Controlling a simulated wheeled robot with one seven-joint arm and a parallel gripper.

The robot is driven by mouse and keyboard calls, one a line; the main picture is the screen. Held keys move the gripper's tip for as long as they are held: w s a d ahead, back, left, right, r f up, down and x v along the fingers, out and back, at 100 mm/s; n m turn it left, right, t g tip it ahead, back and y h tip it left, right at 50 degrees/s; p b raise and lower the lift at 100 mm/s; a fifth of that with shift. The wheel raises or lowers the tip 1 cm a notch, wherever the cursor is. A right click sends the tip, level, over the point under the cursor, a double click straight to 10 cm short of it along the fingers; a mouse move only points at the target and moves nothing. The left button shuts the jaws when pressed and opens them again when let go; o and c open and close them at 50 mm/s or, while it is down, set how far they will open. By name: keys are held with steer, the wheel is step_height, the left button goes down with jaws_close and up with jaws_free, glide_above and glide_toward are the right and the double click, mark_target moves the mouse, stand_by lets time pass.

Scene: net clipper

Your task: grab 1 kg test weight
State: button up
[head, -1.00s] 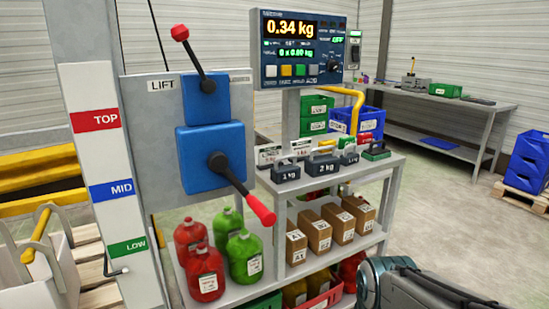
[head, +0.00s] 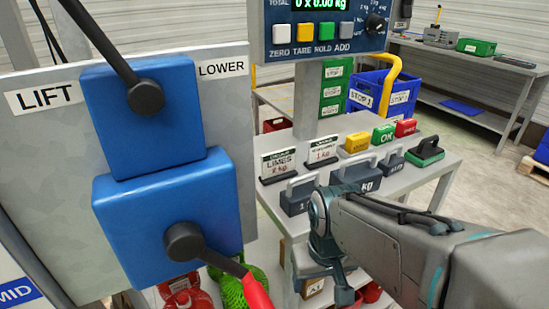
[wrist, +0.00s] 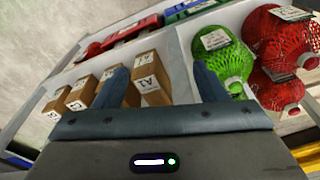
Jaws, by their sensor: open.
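The 1 kg test weight (head: 296,207) is a dark block with a light grey handle. It stands at the left end of the row on the shelf top in the head view, its label partly covered by my arm. A 2 kg weight (head: 350,173) and a smaller weight (head: 392,164) stand to its right. My gripper (head: 340,292) is lower than the 1 kg weight and apart from it, in front of the shelf. In the wrist view my gripper (wrist: 162,82) is open and empty, its fingers apart before the lower shelf. No weight shows in the wrist view.
Brown boxes (wrist: 152,83) and green and red netted bags (wrist: 225,58) sit on the lower shelf. The blue lever boxes (head: 165,215) and red-tipped lever (head: 256,291) are left of the weights. Order cards (head: 278,165) and coloured blocks (head: 357,143) stand behind.

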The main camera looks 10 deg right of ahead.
step_height(320, 180, up, 18)
steer(key=p, duration=1.5)
step_height(320, 180, up, 6)
steer(key=m+g+p, duration=0.1)
steer(key=m+p, duration=0.7)
steer(key=m, duration=0.6)
glide_above(303, 190)
steer(key=shift+s+r, duration=0.15)
steer(key=shift+s, duration=0.15)
steer(key=shift+w+f, duration=0.1)
steer(key=shift+f, duration=0.15)
steer(key=shift+m, duration=0.3)
step_height(303, 190, down, 8)
steer(key=shift+r, duration=0.1)
steer(key=shift+w+f+p, duration=0.2)
steer(key=shift+f+p, duration=0.25)
steer(key=shift+f, duration=2.35)
steer(key=shift+r, duration=0.1)
jaws_close()
